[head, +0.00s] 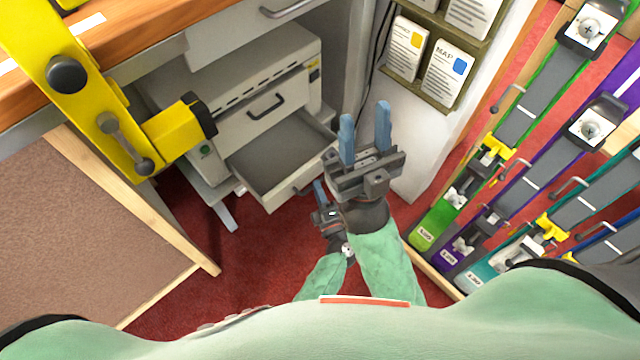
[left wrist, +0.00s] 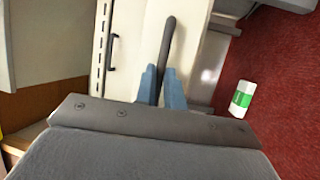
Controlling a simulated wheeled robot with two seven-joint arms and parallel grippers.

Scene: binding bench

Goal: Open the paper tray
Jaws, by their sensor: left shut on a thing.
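The paper tray (head: 280,155) is the lower, pale grey drawer of a cabinet unit in the head view. It is pulled well out, and its inside looks empty. My left gripper (head: 319,190) is at the tray's front, partly behind my right gripper. In the left wrist view its blue fingers (left wrist: 161,78) are shut on the dark tray handle (left wrist: 167,45). My right gripper (head: 365,128) is raised nearer the head camera, right of the tray, with its fingers apart and nothing between them.
An upper drawer with a dark handle (head: 266,105) is closed above the tray. A brown panel (head: 90,220) stands at left, and a yellow clamp (head: 175,130) reaches beside the unit. Colourful racks (head: 530,130) fill the right. Red floor (head: 230,265) is clear in front.

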